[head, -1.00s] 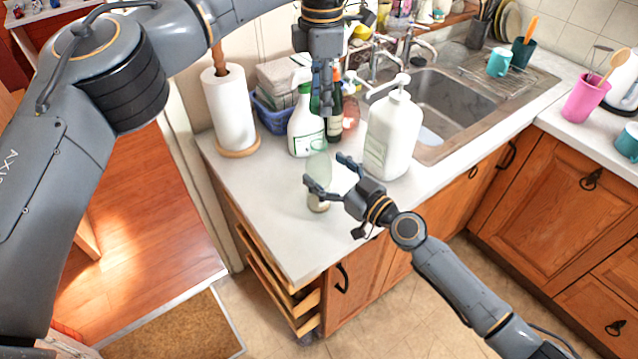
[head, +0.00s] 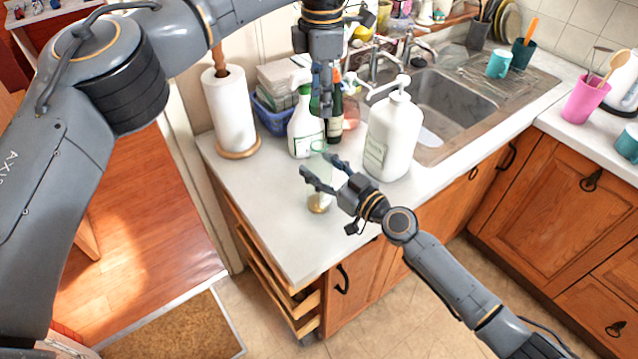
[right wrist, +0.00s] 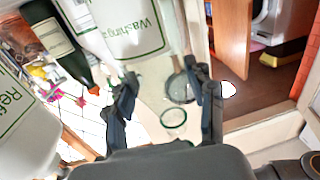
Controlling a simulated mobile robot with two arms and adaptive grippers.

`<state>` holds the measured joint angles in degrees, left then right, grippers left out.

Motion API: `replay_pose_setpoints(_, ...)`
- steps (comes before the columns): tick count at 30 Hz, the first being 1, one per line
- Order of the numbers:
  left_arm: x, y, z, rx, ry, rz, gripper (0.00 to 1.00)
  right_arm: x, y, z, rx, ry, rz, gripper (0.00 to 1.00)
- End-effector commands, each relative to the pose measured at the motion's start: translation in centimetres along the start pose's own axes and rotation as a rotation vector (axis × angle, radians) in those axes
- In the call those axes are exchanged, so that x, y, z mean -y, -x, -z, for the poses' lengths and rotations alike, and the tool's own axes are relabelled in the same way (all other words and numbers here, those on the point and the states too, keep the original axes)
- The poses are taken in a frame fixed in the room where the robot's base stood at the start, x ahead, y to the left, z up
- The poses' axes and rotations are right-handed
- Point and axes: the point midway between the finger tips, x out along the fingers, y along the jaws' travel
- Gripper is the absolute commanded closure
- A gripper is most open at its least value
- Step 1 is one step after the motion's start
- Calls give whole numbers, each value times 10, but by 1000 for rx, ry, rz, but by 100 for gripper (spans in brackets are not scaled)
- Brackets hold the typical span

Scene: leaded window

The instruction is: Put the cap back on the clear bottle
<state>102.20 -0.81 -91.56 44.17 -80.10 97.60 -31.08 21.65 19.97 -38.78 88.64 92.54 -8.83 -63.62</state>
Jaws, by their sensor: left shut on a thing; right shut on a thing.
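The clear bottle (head: 318,190) stands upright on the white counter near its front left end. It is see-through, pale green at the top, and hard to outline; it also shows in the right wrist view (right wrist: 160,101), with a green ring at its mouth. My right gripper (head: 318,164) is shut on the bottle's upper part, one finger on each side. My left gripper (head: 321,113) points down, above and behind the bottle, with its fingers close together. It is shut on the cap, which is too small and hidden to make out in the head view.
A white pump bottle (head: 393,135) stands right of the clear bottle, near my right gripper. A white spray bottle (head: 305,128) and a dark bottle (head: 335,122) stand behind. A paper towel roll (head: 231,110) is at left. The counter's front left is clear.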

Motion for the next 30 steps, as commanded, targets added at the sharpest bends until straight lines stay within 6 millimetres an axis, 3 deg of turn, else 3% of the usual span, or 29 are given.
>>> replay_pose_setpoints(5,0,-12,0,-2,0,1,74,0,0,0,0,0,0,100)
replay_pose_setpoints(13,-1,-48,0,-4,0,1,74,0,0,0,0,0,0,100)
replay_pose_setpoints(30,0,-51,0,-4,0,1,74,0,0,0,0,0,0,100)
